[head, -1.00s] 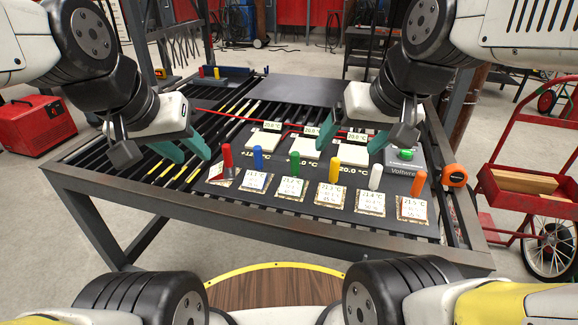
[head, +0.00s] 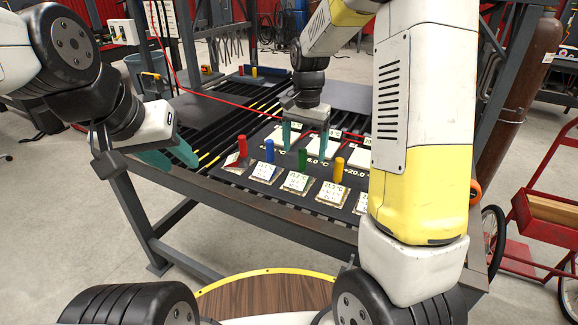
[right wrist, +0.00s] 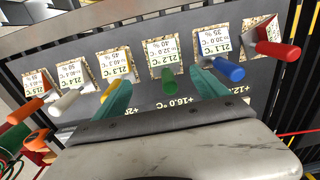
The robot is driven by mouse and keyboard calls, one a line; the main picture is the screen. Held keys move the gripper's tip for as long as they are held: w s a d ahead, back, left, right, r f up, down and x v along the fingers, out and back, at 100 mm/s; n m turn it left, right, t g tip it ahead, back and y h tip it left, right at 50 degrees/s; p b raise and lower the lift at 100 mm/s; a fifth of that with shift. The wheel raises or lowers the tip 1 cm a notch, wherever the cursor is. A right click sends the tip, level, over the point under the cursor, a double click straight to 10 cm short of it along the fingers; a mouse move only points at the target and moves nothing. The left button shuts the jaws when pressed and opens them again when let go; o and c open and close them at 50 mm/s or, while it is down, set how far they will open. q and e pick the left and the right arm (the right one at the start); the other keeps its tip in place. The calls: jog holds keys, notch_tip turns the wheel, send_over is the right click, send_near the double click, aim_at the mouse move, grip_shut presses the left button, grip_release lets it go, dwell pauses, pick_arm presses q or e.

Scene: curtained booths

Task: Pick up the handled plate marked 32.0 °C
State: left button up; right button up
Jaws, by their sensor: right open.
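Several labelled plates with coloured upright handles stand in a row on a dark board. The plate with the green handle (head: 303,157) is in the middle of the row; its label in the right wrist view (right wrist: 167,51) seems to carry 32.0 °C in small print. My right gripper (head: 305,141) is open, pointing down over the board. In the right wrist view its fingers (right wrist: 162,91) lie on either side of the green handle (right wrist: 169,81), without visible contact. The blue-handled plate (right wrist: 217,38) is beside it. My left gripper (head: 172,156) is open and empty near the table's front left.
Red (head: 242,146), blue (head: 269,150) and yellow (head: 338,168) handles stand close to the green one. My right arm hides the right end of the row in the head view. A red cart (head: 545,215) stands right of the table.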

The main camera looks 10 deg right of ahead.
aim_at(299, 169)
jog(key=shift+w+a+f, duration=0.15)
jog(key=shift+f, duration=0.3)
jog(key=shift+w+a+f, duration=0.1)
jog(key=shift+w+f, duration=0.05)
jog(key=shift+f, duration=0.25)
jog(key=f, duration=0.7)
jog(key=shift+w+a+f, duration=0.15)
jog(key=shift+a+f, duration=0.05)
jog(key=shift+a, duration=0.05)
grip_shut()
jog(key=shift+r, duration=0.1)
